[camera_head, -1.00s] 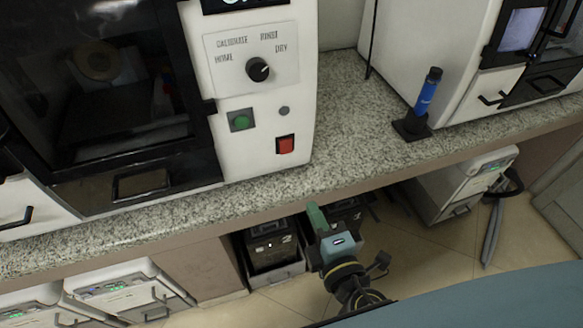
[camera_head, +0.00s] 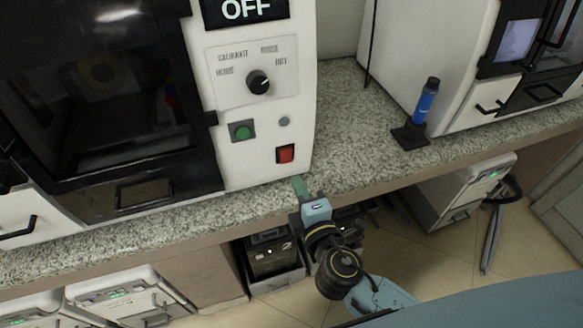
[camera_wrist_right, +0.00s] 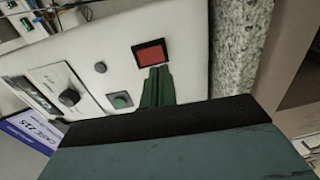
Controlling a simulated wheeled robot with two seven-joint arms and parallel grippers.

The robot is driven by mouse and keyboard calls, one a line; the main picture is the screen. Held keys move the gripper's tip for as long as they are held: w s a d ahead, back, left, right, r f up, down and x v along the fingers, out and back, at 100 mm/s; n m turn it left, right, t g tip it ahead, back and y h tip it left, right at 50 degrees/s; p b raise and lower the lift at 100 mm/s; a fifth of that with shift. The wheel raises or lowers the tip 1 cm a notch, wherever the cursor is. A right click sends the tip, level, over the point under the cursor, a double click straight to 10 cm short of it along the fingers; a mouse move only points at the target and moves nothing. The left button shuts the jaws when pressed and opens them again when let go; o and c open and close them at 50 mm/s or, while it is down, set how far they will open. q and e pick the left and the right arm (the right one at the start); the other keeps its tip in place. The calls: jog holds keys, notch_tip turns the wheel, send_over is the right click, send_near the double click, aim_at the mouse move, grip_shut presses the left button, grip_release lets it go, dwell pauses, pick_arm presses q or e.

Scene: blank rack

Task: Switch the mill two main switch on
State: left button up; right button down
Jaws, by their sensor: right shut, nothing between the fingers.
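The mill (camera_head: 262,140) is a white machine with a dark glass door on the counter. Its display (camera_head: 245,10) reads OFF. A red rocker switch (camera_head: 285,153) sits low on its front panel, and it also shows in the right wrist view (camera_wrist_right: 151,53). My right gripper (camera_head: 299,184) is shut and empty, just below the red switch in the head view. In the right wrist view its green fingertips (camera_wrist_right: 157,76) lie close to the switch's lower edge; I cannot tell whether they touch. My left gripper is not in view.
Near the switch are a green button (camera_head: 242,131), a small grey button (camera_head: 284,121) and a black mode knob (camera_head: 258,82). A blue-bodied tool in a black stand (camera_head: 424,108) stands right on the granite counter (camera_head: 345,120). Boxes sit under the counter.

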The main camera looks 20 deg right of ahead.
aim_at(287, 162)
jog(key=w, duration=0.5)
jog(key=shift+w+a+f, duration=0.1)
jog(key=shift+f, duration=0.1)
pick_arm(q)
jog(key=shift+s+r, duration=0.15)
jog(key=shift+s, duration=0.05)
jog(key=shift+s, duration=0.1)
